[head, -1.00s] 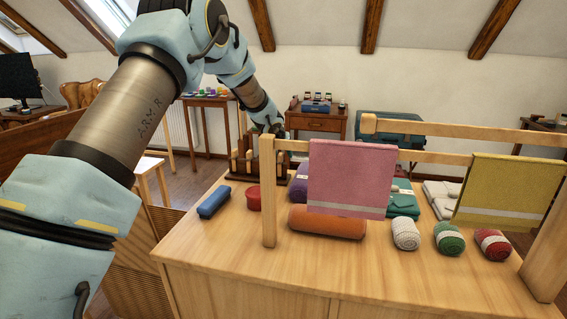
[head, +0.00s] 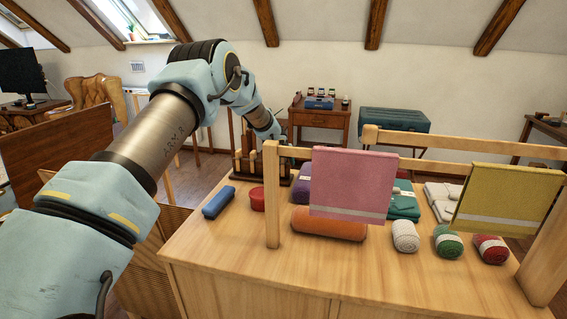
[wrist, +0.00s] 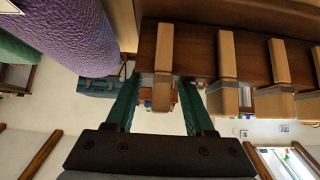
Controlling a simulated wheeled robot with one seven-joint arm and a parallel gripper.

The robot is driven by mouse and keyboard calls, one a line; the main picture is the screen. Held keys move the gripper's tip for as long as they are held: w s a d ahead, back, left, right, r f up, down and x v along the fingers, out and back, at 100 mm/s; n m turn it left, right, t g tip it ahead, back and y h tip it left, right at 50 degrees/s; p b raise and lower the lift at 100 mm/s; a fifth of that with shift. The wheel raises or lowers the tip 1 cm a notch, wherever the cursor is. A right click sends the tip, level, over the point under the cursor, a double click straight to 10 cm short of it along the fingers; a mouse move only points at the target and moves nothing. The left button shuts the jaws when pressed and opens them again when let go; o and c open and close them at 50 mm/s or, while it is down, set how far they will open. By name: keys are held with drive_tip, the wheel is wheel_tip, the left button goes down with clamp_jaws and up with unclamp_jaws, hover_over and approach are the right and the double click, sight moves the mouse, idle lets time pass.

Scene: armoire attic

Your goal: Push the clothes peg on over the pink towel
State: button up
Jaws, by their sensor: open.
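The pink towel (head: 350,182) hangs over the wooden rail in the head view, to the right of its left post. Several pale wooden clothes pegs stand in a dark wooden rack (wrist: 190,48) in the wrist view. My gripper (wrist: 162,92) is open, its two green fingers apart. One peg (wrist: 162,62) lies between the fingers in the picture, with no clear contact on either side. In the head view the rack (head: 248,168) stands behind the left post, and my gripper is at it, its fingertips too small to make out.
A yellow towel (head: 508,197) hangs farther right on the rail. On the table are a blue roll (head: 218,202), a red round item (head: 258,198), an orange roll (head: 328,224) and several small rolls. The rail post (head: 272,200) stands just right of the rack. The table front is clear.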

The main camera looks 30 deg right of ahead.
drive_tip(key=shift+c, duration=0.4)
clamp_jaws()
